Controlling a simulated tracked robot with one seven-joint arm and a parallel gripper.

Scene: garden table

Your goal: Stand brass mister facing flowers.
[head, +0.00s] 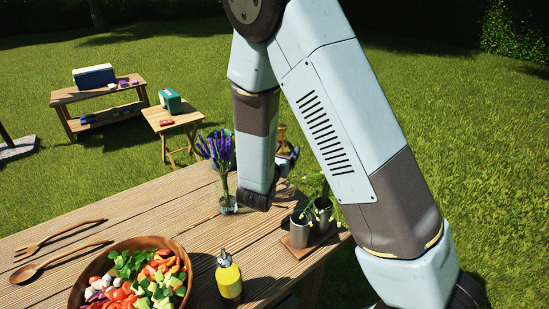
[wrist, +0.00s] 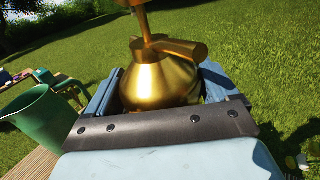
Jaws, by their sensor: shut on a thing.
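The brass mister (wrist: 160,80) fills the middle of the wrist view, with a rounded shiny body, a narrow neck and a tube-like part slanting right. My gripper (wrist: 158,92) is shut on its body, one finger on each side. The mister's base is hidden behind the gripper, so I cannot tell whether it touches the table. In the head view a bit of the mister (head: 281,134) shows behind my arm, above my gripper (head: 287,160). Purple flowers (head: 217,150) stand in a glass vase left of my arm. White flowers (head: 323,205) stand in grey pots to the right.
The wooden table (head: 185,215) holds a salad bowl (head: 90,270), a yellow pump bottle (head: 229,277), a wooden fork (head: 60,239) and a wooden spoon (head: 60,261). A green container (wrist: 38,120) stands close left of my gripper. Two small tables stand on the lawn behind.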

